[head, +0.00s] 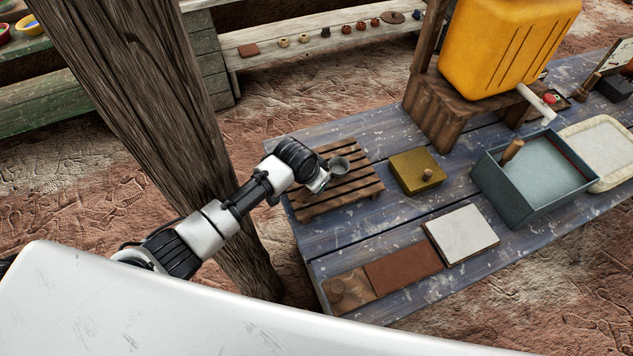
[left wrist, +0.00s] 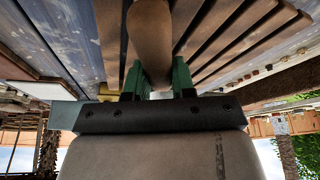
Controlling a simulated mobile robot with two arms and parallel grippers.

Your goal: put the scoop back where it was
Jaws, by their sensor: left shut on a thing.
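The scoop shows in the head view as a small round grey cup (head: 339,165) over the slatted wooden rack (head: 345,201) at the left end of the blue table. My left gripper (head: 323,183) is low over the rack, beside the cup. In the left wrist view the green fingers (left wrist: 158,80) are shut on a rounded brown piece (left wrist: 150,38), which looks like the scoop's handle. The rack's slats (left wrist: 225,40) lie close beyond it. I cannot tell whether the scoop touches the slats. My right gripper is not in view.
A yellow-brown box with a knob (head: 416,171) stands right of the rack. Beyond it is a blue-grey bin (head: 500,195). A white tile (head: 461,234) and brown boards (head: 402,267) lie in front. A thick wooden post (head: 150,100) stands left of the table.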

